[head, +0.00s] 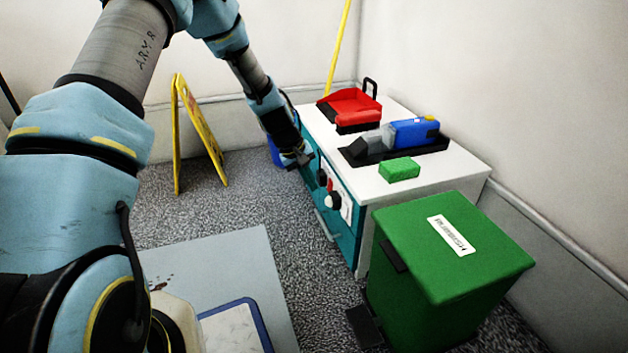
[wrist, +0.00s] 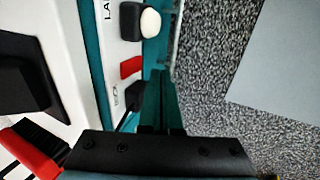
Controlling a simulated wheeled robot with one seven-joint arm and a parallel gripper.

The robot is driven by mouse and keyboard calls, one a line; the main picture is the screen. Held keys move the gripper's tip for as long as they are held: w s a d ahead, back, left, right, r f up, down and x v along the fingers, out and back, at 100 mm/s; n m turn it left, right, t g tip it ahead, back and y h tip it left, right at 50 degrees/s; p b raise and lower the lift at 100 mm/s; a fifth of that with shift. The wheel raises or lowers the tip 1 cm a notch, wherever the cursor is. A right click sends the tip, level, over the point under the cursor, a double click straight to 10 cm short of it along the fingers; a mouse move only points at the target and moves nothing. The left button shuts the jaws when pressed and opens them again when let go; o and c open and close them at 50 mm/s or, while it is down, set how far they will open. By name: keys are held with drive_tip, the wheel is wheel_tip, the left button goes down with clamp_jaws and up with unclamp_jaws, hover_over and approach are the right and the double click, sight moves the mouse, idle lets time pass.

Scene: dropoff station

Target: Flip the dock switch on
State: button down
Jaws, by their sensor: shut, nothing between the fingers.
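A control panel (head: 346,205) is on the teal front of the white-topped cabinet. It bears a black switch (head: 321,177), a red piece (head: 330,184) and a white-tipped black knob (head: 333,202). In the wrist view the black switch (wrist: 132,94) sits below the red piece (wrist: 131,67), beside a small label too unclear to read. The white-tipped knob (wrist: 150,22) is beside a label starting "LA". My gripper (head: 304,159) is shut and empty at the cabinet's front, near the panel's far end. In the wrist view its fingers (wrist: 160,85) are just right of the black switch; contact is unclear.
The cabinet top (head: 365,182) holds a red dustpan (head: 350,103), a blue handheld device (head: 414,131) and a green block (head: 399,170). A green bin (head: 450,255) stands by the near end. A yellow folding sign (head: 198,130) stands left.

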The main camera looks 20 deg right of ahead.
drive_tip(key=p+v, duration=0.4)
drive_tip(key=v, duration=0.6)
drive_tip(key=shift+r, duration=0.15)
drive_tip(key=shift+a, duration=0.1)
